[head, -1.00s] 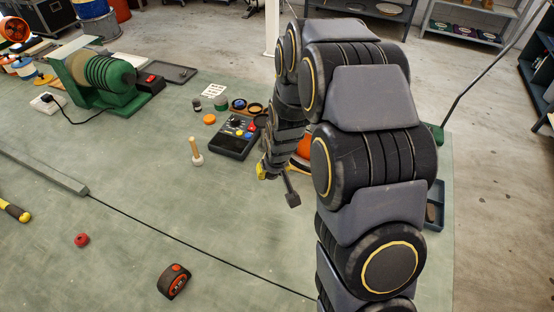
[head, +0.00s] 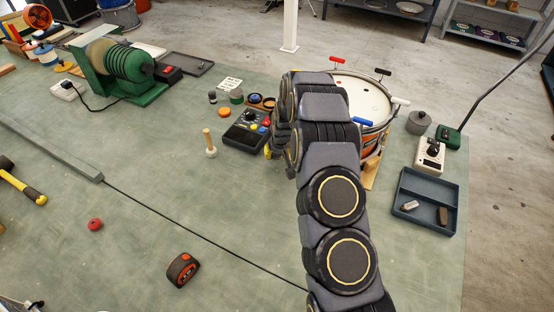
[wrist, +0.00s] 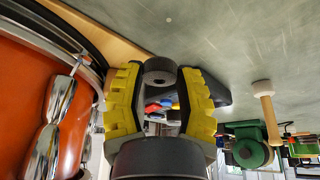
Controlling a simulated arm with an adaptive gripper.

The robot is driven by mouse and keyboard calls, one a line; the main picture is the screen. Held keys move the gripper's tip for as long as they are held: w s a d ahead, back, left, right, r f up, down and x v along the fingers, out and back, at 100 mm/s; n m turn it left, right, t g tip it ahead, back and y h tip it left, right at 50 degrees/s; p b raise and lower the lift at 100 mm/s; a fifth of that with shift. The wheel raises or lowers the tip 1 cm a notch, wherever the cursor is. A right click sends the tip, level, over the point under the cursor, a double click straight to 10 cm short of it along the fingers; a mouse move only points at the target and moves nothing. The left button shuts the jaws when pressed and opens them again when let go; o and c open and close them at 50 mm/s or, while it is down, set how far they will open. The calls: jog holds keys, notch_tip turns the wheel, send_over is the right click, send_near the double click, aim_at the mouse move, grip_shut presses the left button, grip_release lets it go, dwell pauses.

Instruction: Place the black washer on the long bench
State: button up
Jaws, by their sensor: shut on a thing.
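A black washer (wrist: 160,79) is between the two yellow-padded fingers of my gripper (wrist: 159,74) in the wrist view. The gripper is shut on it near the fingertips. In the head view my arm hides the washer and most of the gripper; only a bit of yellow shows beside the black control box. The wide green-grey bench top (head: 140,210) fills most of the head view, and its surface (wrist: 240,35) also shows in the wrist view. The gripper is close to the drum's side.
An orange drum (head: 375,143) stands right of my gripper; its shell (wrist: 30,100) is close in the wrist view. The control box (head: 246,130) and a wooden peg (head: 209,140) are to the left. A dark tray (head: 425,222) lies right. The bench's front middle is mostly clear.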

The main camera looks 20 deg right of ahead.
aim_at(278, 157)
jog(key=shift+f, duration=1.6)
jog(key=shift+f, duration=0.15)
jog(key=o, duration=0.7)
jog(key=shift+c, duration=0.2)
